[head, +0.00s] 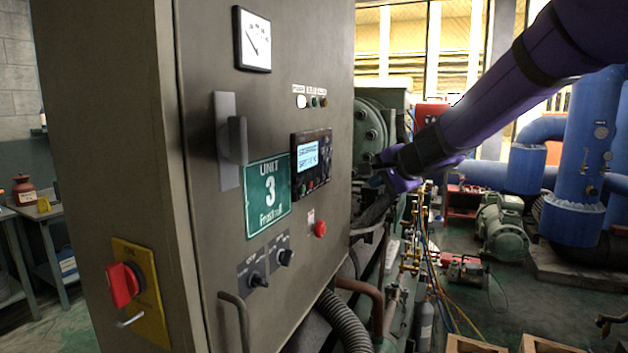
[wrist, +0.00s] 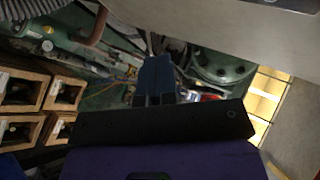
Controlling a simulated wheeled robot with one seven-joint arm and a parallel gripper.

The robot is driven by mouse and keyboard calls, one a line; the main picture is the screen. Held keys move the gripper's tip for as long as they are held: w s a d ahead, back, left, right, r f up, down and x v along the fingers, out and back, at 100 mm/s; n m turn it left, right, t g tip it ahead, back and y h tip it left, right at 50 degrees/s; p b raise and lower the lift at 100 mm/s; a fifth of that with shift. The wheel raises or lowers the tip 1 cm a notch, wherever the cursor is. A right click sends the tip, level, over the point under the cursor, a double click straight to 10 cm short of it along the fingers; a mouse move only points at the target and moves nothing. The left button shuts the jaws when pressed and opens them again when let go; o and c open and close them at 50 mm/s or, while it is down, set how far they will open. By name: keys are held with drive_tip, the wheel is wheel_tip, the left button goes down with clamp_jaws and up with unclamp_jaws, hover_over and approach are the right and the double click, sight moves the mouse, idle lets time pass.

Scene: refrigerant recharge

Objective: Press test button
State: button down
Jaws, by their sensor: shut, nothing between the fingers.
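A grey control cabinet (head: 220,60) fills the left and middle of the head view. Its door carries a display panel (head: 312,162) with a lit screen and small buttons, a red round button (head: 320,228), and a row of small round indicators or buttons (head: 312,101). I cannot read which one is the test button. My gripper (head: 374,180) is beside the cabinet's right edge, apart from the panel and partly lost against the dark machinery. In the wrist view my gripper (wrist: 156,62) is shut and empty, pointing at machinery.
Two dark knobs (head: 270,269), a green Unit 3 sign (head: 268,194), a door handle (head: 232,140) and a red switch (head: 124,284) stand out on the cabinet. Pipes and a green compressor (head: 372,125) lie behind it. Wooden crates (wrist: 22,92) show in the wrist view.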

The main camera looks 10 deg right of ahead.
drive_tip(key=shift+a, duration=0.1)
drive_tip(key=w+a, duration=0.5)
drive_tip(key=a, duration=0.1)
drive_tip(key=shift+a, duration=0.4)
drive_tip(key=shift+w+a, duration=0.15)
drive_tip(key=shift+w, duration=0.05)
idle(2.0)
drive_tip(key=shift+w+a, duration=0.15)
drive_tip(key=shift+a, duration=0.05)
drive_tip(key=shift+w+a, duration=0.2)
drive_tip(key=shift+a, duration=0.1)
idle(0.8)
drive_tip(key=shift+s+d, duration=0.1)
drive_tip(key=shift+d, duration=0.05)
drive_tip(key=shift+s+d, duration=0.4)
drive_tip(key=shift+d, duration=0.1)
drive_tip(key=shift+d, duration=0.1)
idle(0.3)
drive_tip(key=shift+s+d, duration=0.75)
drive_tip(key=shift+d, duration=0.2)
drive_tip(key=shift+s+d, duration=0.7)
drive_tip(key=shift+d, duration=0.25)
